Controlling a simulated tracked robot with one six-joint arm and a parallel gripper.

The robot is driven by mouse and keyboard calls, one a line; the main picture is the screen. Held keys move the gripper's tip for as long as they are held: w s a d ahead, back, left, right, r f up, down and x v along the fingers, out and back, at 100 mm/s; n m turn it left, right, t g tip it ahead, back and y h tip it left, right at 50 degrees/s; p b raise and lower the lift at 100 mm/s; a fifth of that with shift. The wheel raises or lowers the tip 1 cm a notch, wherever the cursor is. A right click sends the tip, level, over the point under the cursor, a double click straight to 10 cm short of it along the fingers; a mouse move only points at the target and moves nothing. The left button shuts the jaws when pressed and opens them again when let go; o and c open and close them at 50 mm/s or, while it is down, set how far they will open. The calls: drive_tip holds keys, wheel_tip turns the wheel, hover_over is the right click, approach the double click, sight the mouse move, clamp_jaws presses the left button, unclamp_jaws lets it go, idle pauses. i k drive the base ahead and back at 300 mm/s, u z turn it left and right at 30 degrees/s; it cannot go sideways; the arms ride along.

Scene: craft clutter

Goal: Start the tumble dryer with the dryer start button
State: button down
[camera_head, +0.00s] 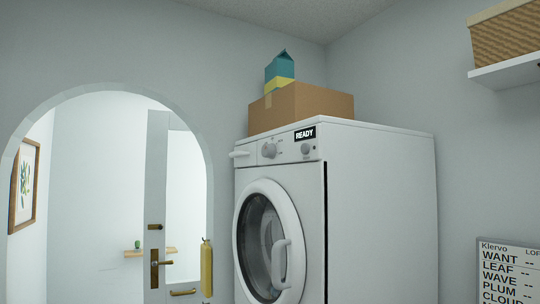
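On the top panel a black label reads READY (305,134). A round grey knob (269,149) is at the panel's middle, and a smaller round button (306,149) is below the label. I cannot tell for sure which of these is the start button. My gripper is not in view.
A cardboard box (315,104) with a teal-and-yellow carton (279,68) lies on the dryer. An arched doorway (90,190) opens at left, with a door (157,210) and a yellow cylinder (206,268). A shelf (510,72) holds a basket (508,32). A lettered board (508,270) hangs at right.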

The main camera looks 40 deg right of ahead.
sight(305, 147)
drive_tip(key=u, duration=0.25)
drive_tip(key=i, duration=1.05)
drive_tip(key=u, duration=0.25)
